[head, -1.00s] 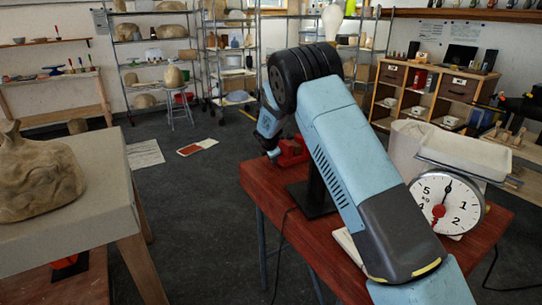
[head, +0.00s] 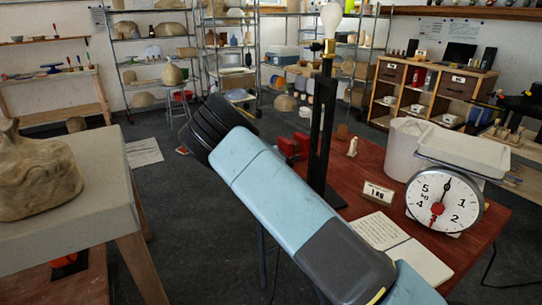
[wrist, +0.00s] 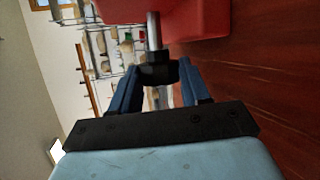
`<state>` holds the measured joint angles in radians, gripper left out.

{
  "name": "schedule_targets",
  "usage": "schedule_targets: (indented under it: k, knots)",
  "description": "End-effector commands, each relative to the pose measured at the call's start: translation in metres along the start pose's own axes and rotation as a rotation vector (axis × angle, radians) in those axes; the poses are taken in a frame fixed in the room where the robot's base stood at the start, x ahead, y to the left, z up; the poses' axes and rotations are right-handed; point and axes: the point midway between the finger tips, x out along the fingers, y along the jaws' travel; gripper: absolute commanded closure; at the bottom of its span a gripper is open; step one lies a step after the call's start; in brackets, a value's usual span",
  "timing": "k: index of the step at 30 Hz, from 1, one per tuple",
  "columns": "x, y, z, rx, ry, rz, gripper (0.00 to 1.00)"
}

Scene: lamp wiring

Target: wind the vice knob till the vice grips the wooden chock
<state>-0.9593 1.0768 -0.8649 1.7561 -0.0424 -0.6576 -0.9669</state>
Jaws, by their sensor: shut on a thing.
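The red vice (head: 290,146) sits at the far left edge of the red-brown workbench, partly hidden by my arm. In the wrist view its red body (wrist: 203,20) is at the top, with a metal screw shaft (wrist: 153,30) coming out towards me. The dark knob (wrist: 157,73) is at the end of this shaft. My gripper (wrist: 160,80) has its two blue fingers on either side of the knob and is shut on it. My arm hides the gripper in the head view. I cannot make out the wooden chock or the vice jaws' gap.
A black lamp stand with a bulb (head: 331,18) stands close beside the vice. A small white figure (head: 352,147), a card (head: 378,193), an open notebook (head: 380,232), a white bin (head: 402,150) and a dial scale (head: 443,203) are on the bench. A clay-topped table stands at left.

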Motion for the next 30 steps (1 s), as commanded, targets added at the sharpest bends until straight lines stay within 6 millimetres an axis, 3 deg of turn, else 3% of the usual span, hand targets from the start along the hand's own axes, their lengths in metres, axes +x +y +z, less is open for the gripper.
schedule_targets:
  k: [12,29,30]
  knots:
    - [0.0006,-0.0031,-0.0002,0.069,-0.012,0.172,0.84]
    - [0.0007,-0.0045,-0.0005,0.079,-0.014,0.193,0.84]
    - [0.0006,-0.0045,-0.0005,0.079,-0.014,0.193,0.5]
